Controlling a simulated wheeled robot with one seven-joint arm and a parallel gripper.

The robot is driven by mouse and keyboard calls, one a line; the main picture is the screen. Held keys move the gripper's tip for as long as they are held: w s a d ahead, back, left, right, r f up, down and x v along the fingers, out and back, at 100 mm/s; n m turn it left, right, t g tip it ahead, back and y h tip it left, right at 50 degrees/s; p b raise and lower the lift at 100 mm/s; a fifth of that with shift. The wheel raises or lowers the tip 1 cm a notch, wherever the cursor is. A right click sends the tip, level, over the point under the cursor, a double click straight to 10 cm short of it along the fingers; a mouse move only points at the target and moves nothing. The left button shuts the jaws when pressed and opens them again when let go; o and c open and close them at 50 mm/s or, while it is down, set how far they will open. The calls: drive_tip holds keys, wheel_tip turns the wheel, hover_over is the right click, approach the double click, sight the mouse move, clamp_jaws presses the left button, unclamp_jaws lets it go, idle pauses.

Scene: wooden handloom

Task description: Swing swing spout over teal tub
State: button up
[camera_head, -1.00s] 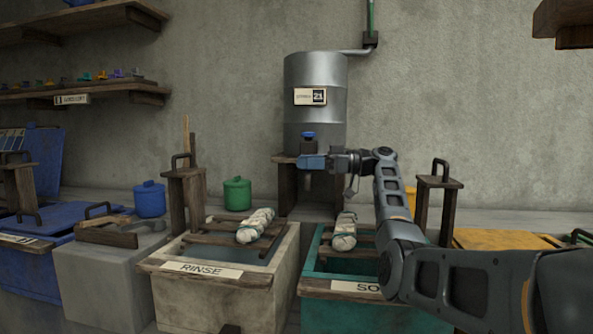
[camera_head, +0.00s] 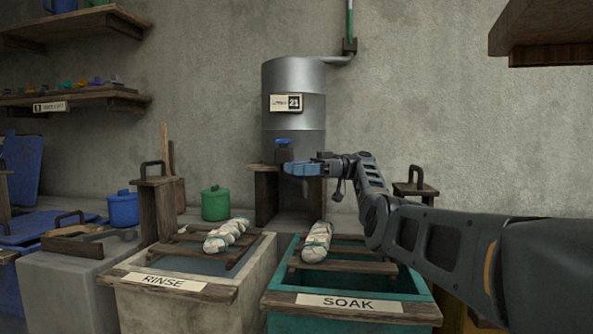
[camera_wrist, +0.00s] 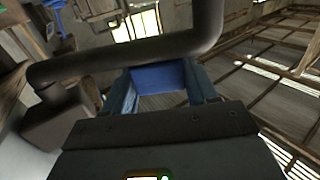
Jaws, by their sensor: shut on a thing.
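The teal tub (camera_head: 285,317), labelled SOAK, stands below the steel tank (camera_head: 293,120). Under the tank is a dark tap body with a blue knob (camera_head: 284,141). My gripper (camera_head: 300,168), with blue fingers, is just in front of and right of the tap, above the teal tub's back side. In the wrist view, the dark bent spout pipe (camera_wrist: 130,58) passes close beyond my fingers, and a blue piece (camera_wrist: 160,78) sits between them.
A wrapped white bundle (camera_head: 317,242) lies on the wooden slats over the teal tub. Another bundle (camera_head: 226,235) lies over the RINSE tub (camera_head: 190,309) to the left. A green pot (camera_head: 215,204) and a blue pot (camera_head: 123,209) stand behind. A shelf overhangs at top right.

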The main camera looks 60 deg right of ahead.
drive_tip(key=o, duration=1.4)
drive_tip(key=shift+w, duration=0.1)
